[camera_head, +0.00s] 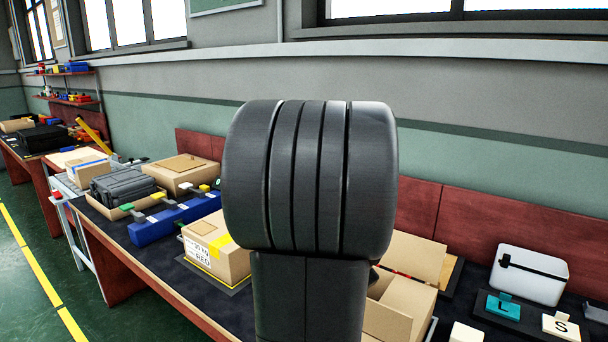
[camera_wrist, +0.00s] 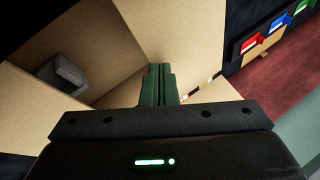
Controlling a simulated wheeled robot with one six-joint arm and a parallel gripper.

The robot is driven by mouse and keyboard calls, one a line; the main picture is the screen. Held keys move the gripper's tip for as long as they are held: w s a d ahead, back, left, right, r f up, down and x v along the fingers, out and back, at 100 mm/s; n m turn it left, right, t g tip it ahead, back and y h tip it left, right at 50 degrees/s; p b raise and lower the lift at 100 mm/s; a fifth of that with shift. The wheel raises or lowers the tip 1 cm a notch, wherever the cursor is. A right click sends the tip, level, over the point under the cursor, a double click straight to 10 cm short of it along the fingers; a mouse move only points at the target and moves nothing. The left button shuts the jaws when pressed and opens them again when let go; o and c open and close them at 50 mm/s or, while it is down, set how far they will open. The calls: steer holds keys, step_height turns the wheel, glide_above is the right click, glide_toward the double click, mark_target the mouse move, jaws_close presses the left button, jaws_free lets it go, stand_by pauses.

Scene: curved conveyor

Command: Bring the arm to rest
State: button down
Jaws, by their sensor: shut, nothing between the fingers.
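My gripper (camera_wrist: 158,85) shows in the wrist view with its two green fingers together and nothing between them. It is over or beside an open cardboard box (camera_wrist: 105,62); I cannot tell its exact height above it. A grey object (camera_wrist: 62,74) lies inside the box at the left. In the head view my dark arm link fills the middle and hides my gripper. An open cardboard box (camera_head: 402,300) shows partly behind the arm, at its right.
A closed cardboard box (camera_head: 215,252) with yellow tape stands left of the arm. A blue case (camera_head: 175,220) and a grey case (camera_head: 122,184) are farther left. A white bin (camera_head: 529,273), a teal L block (camera_head: 503,307) and an S block (camera_head: 561,326) are at the right.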

steer(key=shift+a, duration=0.1)
steer(key=shift+w+a, duration=0.2)
steer(key=s+d+r+p, duration=0.3)
steer(key=s+d+r, duration=0.2)
steer(key=s+r, duration=0.25)
steer(key=w+a+f+b, duration=0.1)
steer(key=w+f, duration=0.1)
steer(key=w+a+f+b, duration=0.1)
steer(key=w+a+f, duration=0.1)
steer(key=w+f, duration=0.1)
steer(key=w+a+f+b, duration=0.1)
steer(key=w+a+f, duration=0.1)
steer(key=f, duration=0.1)
steer(key=shift+w+f+b, duration=0.2)
steer(key=shift+w+b, duration=0.05)
steer(key=shift+b, duration=0.05)
steer(key=w+a+r+h+p, duration=0.1)
steer(key=w+a+r+p, duration=0.1)
steer(key=r+p, duration=0.1)
steer(key=w+a+r+g+p, duration=0.1)
steer(key=a+r+p, duration=0.2)
steer(key=r, duration=0.3)
steer(key=shift+w+n+g+h, duration=0.3)
steer(key=shift+w+h, duration=0.1)
